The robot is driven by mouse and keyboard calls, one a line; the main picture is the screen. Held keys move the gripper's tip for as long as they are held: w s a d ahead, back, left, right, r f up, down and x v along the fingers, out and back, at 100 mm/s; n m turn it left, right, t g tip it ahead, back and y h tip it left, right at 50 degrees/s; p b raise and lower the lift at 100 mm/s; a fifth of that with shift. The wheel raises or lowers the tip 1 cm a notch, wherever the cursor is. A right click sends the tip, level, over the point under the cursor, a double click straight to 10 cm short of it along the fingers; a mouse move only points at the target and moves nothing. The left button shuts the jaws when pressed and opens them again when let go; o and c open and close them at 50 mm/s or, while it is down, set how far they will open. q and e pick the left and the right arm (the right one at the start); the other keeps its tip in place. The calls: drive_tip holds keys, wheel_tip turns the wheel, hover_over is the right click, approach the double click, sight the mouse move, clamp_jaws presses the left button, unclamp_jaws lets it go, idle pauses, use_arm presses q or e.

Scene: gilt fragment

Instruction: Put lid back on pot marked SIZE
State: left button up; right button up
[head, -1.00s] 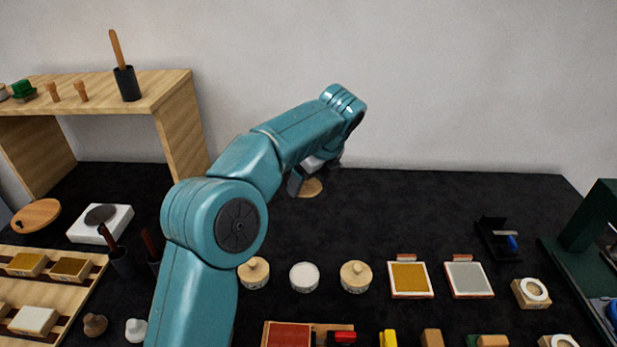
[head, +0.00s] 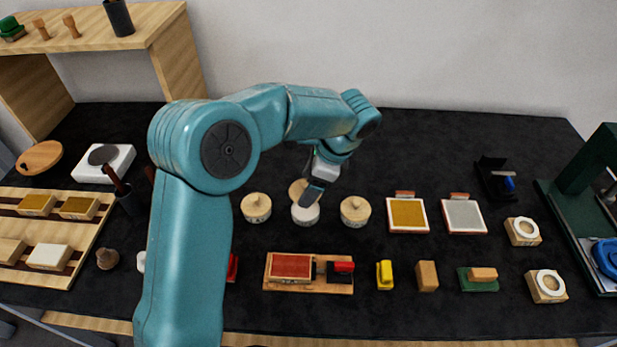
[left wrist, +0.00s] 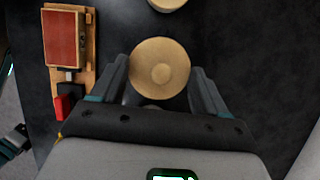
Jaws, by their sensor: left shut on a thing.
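My left gripper (head: 313,191) is shut on a round pale wooden lid (head: 297,187), which also shows between the two fingers in the left wrist view (left wrist: 160,67). The lid is over or just behind the open white-topped pot (head: 305,215), the middle one of a row of three; the exact gap is hard to tell. The left pot (head: 256,208) and the right pot (head: 354,212) have wooden lids with knobs on. No SIZE marking is readable. My right gripper is not visible.
A red pad on a wooden board (head: 291,267) lies in front of the pots, with a yellow block (head: 384,275) to its right. A gold pad (head: 408,215) and a grey pad (head: 463,216) lie to the right. The black table is clear behind the pots.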

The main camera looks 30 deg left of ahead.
sight(309, 210)
use_arm(q)
wheel_tip(309, 210, down, 4)
drive_tip(key=b, duration=0.3)
drive_tip(key=shift+f+b, duration=0.6)
drive_tip(key=shift+f, duration=0.3)
drive_tip(key=shift+r+p, duration=0.1)
drive_tip(key=shift+p, duration=0.4)
drive_tip(key=shift+f, duration=0.2)
idle(0.9)
idle(0.6)
drive_tip(key=o, duration=1)
